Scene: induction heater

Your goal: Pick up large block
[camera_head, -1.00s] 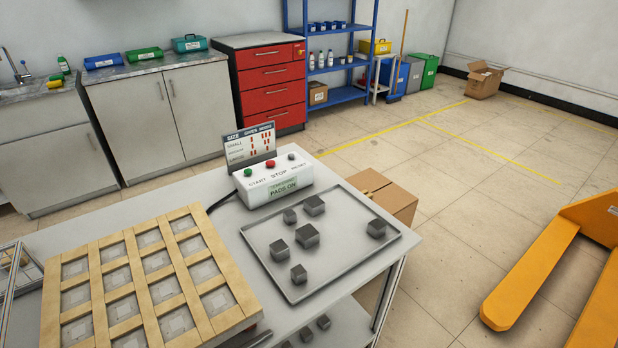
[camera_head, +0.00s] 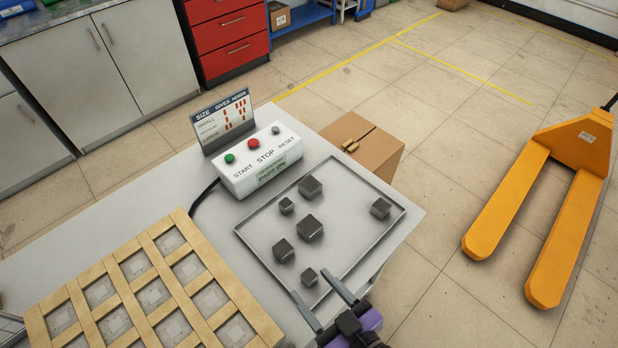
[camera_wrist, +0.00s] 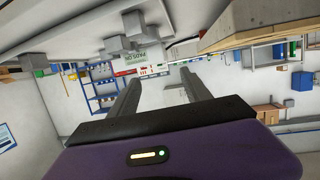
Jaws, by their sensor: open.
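Several dark grey blocks of different sizes rest apart on a shallow grey tray (camera_head: 392,232). The largest-looking are the middle block (camera_head: 310,228) and the far block (camera_head: 310,187); which is larger is hard to tell. In the wrist view my gripper (camera_wrist: 159,75) points across the room, the picture upside down, with grey blocks (camera_wrist: 133,22) at the top, outside the fingers.
A control box (camera_head: 262,165) with START, STOP and RESET buttons and a size sign (camera_head: 222,120) stands behind the tray. A wooden grid (camera_head: 108,285) of pads lies left. A cardboard box (camera_head: 375,150) is behind the table, a yellow pallet jack (camera_head: 550,190) right.

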